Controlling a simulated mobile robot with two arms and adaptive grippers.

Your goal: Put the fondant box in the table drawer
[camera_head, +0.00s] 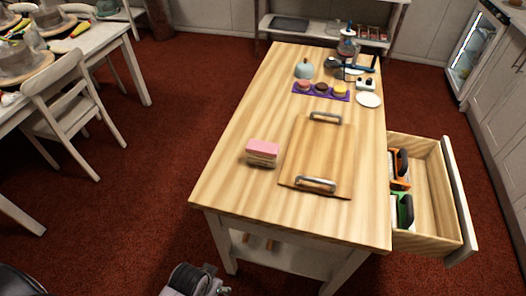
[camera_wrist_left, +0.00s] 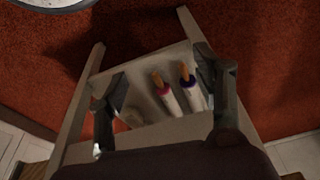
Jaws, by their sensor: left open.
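A pink-topped block with pale, layered sides (camera_head: 262,152), which looks like the fondant box, stands on the wooden table left of a board. The table drawer (camera_head: 433,190) is pulled open on the table's right side. It holds an orange and black box (camera_head: 399,168) and a green and black box (camera_head: 403,211) along its left wall, with bare floor to their right. My left gripper (camera_head: 198,281) is low in front of the table, well apart from the pink block. In the left wrist view its fingers (camera_wrist_left: 168,88) are spread and empty. My right gripper is out of view.
The wooden board (camera_head: 318,157) with two metal handles lies mid-table. Behind it are a purple tray (camera_head: 321,97) of small cakes, a white dish (camera_head: 368,100) and a mixer (camera_head: 348,45). Rolling pins (camera_wrist_left: 177,93) lie on the lower shelf. The table's front left is clear.

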